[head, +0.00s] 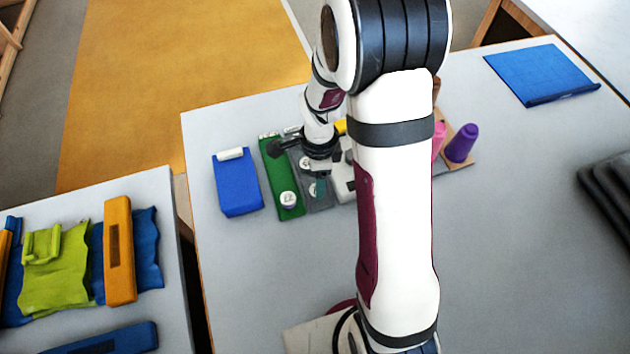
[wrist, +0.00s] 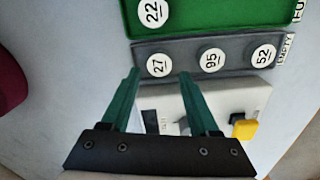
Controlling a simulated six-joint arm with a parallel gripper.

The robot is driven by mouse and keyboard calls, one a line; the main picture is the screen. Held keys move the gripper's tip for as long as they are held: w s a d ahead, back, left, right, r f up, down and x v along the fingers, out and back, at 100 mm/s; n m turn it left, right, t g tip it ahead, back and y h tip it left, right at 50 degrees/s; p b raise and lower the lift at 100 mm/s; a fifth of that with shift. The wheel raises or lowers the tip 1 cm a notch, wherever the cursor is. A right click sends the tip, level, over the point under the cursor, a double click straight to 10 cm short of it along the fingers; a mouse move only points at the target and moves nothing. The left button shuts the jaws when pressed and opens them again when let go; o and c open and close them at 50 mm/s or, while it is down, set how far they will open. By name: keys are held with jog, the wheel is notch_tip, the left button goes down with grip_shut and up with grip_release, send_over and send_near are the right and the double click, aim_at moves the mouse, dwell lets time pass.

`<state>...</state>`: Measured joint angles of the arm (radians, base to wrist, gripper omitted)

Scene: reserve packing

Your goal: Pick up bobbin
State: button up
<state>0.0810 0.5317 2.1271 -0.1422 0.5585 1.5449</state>
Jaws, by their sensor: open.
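Round white-topped bobbins stand in a grey tray marked EMPTY, (wrist: 226,72) in the wrist view: bobbin 27 (wrist: 158,64), bobbin 95 (wrist: 211,60) and bobbin 52 (wrist: 264,56). Bobbin 22 (wrist: 152,12) is in the green tray (wrist: 215,14) beside it. My gripper (wrist: 161,75) is open, its two green fingers apart, with the tips appearing on either side of bobbin 27. I cannot tell the height gap. In the head view my gripper (head: 319,187) is over the grey tray, partly hidden by my arm. The green tray (head: 272,165) lies to its left.
A blue box (head: 238,188) stands left of the green tray, and a purple cone (head: 461,143) stands to the right. A blue mat (head: 540,72) lies far right. Much table to the right is clear.

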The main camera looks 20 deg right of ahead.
notch_tip(320, 180, down, 4)
jog(key=shift+a+r, duration=0.15)
grip_shut()
